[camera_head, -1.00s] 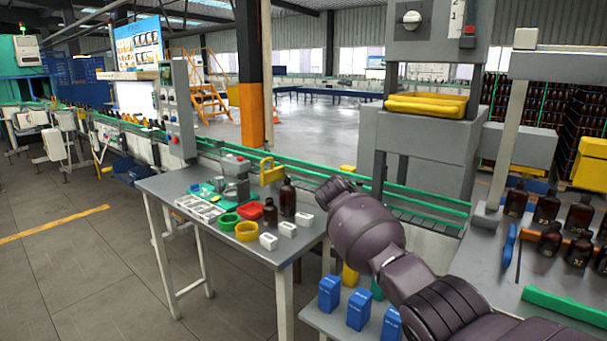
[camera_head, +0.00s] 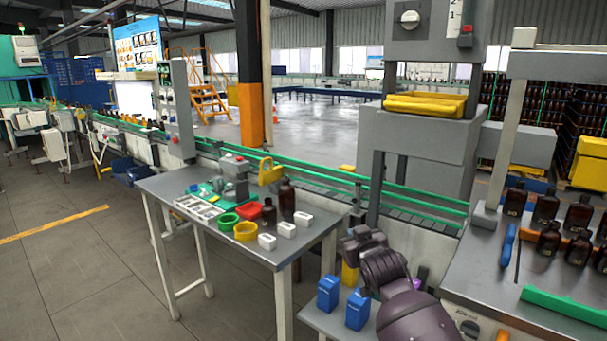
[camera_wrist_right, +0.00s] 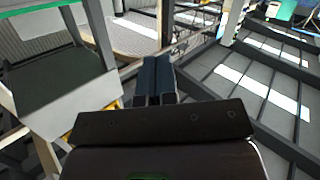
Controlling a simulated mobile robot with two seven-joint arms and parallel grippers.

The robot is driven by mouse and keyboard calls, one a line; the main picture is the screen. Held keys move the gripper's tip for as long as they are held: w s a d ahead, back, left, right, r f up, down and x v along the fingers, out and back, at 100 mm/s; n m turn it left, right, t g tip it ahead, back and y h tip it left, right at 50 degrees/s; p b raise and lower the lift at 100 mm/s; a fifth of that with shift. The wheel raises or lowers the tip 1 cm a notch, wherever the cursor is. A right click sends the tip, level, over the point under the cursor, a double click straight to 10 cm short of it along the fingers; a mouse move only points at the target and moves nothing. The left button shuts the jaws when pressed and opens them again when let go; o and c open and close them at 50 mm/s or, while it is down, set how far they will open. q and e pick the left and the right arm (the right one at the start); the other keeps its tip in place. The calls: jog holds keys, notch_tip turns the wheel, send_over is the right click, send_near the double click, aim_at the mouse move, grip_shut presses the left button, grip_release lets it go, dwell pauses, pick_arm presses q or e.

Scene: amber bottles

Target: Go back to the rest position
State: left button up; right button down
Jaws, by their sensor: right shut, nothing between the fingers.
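My right arm comes in from the bottom of the head view, and its dark end with the right gripper (camera_head: 362,242) is beside the right edge of the grey work table (camera_head: 165,190), over the low shelf with blue cartons. The fingers are hard to make out there. In the right wrist view the two fingers of the right gripper (camera_wrist_right: 158,82) lie together, shut and empty. My left gripper is not in view.
Amber bottles (camera_head: 287,200) and colored bowls (camera_head: 246,231) stand on the work table. Blue cartons (camera_head: 328,293) stand close left of my right arm. At right, a bench (camera_head: 478,285) holds several amber bottles (camera_head: 579,213). Floor at left is clear.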

jog(key=s+d+f+m+g+h, duration=0.1)
jog(key=s+d+f, duration=0.4)
jog(key=s+f, duration=0.4)
jog(key=s+d+f+m+g+h, duration=0.1)
jog(key=s+d+f, duration=0.4)
jog(key=s+f, duration=0.5)
jog(key=s+d+f+m+g, duration=0.1)
jog(key=s+d+f, duration=0.4)
jog(key=s, duration=1.8)
notch_tip(320, 180, down, 4)
jog(key=shift+f+g+h, duration=0.2)
jog(key=shift+g+h, duration=0.2)
jog(key=shift+g, duration=0.2)
jog(key=shift+s+d, duration=0.1)
jog(key=shift+d, duration=0.05)
